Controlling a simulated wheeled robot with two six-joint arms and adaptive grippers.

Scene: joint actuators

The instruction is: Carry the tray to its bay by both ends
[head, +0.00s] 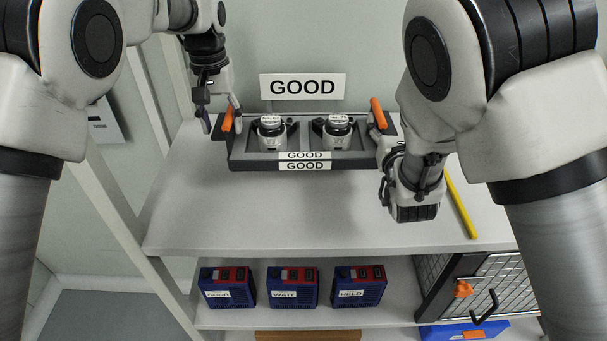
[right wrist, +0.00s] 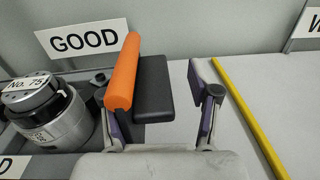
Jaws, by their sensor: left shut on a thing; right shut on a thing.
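The dark grey tray (head: 250,163) sits at the back of the table, in front of a wall sign reading GOOD (head: 303,87). It holds two silver and black joint actuators (head: 272,132) (head: 338,131), both upright. Two GOOD labels, one above the other, show at its front. Orange handles stand at its left end (head: 228,119) and right end (head: 378,112). My left gripper (head: 221,114) is shut on the left end. My right gripper (head: 386,150) is shut on the right end; in the right wrist view the orange handle (right wrist: 124,72) shows by its fingers.
A yellow bar (head: 460,203) lies on the table at right. The table front (head: 300,225) is clear. The shelf below holds blue and red boxes labelled GOOD (head: 217,294), WAIT (head: 283,295) and HELD (head: 350,294). A wire-mesh crate (head: 470,275) stands at lower right.

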